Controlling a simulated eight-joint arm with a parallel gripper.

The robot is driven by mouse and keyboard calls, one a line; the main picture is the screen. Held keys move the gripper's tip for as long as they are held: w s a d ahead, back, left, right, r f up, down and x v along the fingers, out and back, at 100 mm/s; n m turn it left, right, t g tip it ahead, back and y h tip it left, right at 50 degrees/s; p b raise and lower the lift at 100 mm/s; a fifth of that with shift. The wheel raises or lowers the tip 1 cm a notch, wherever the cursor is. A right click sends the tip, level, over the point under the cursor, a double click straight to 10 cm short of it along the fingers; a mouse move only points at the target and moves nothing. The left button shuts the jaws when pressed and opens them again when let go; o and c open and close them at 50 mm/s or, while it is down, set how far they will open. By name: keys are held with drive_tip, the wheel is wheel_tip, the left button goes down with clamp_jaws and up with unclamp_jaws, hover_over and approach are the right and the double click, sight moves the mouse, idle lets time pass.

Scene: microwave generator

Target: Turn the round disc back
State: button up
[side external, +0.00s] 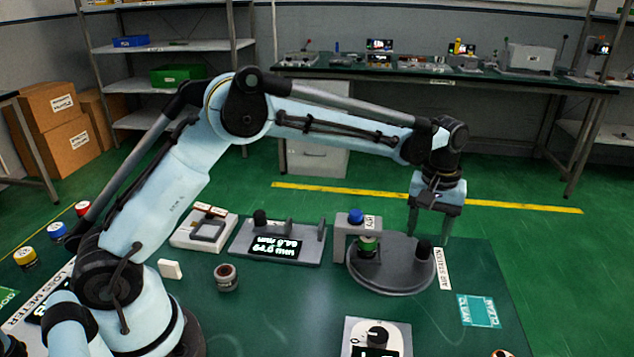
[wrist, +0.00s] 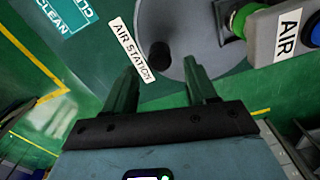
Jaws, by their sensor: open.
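The round grey disc (side external: 390,282) lies flat on the green bench, with a short black knob (side external: 424,251) standing near its right rim. My gripper (side external: 430,230) is open and points down at the knob. In the wrist view the disc (wrist: 188,30) and knob (wrist: 160,56) show just beyond my fingertips (wrist: 160,68). The knob lines up with the gap between the fingers; nothing is held.
An AIR STATION label (side external: 443,268) lies right of the disc, and a teal CLEAN patch (side external: 479,311) farther right. A gauge with a digital readout (side external: 278,245) stands left of the disc. A dial box (side external: 377,338) is in front. The bench right of the disc looks clear.

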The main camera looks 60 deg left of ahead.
sight(425, 242)
drive_tip(key=shift+f, duration=2.2)
clamp_jaws()
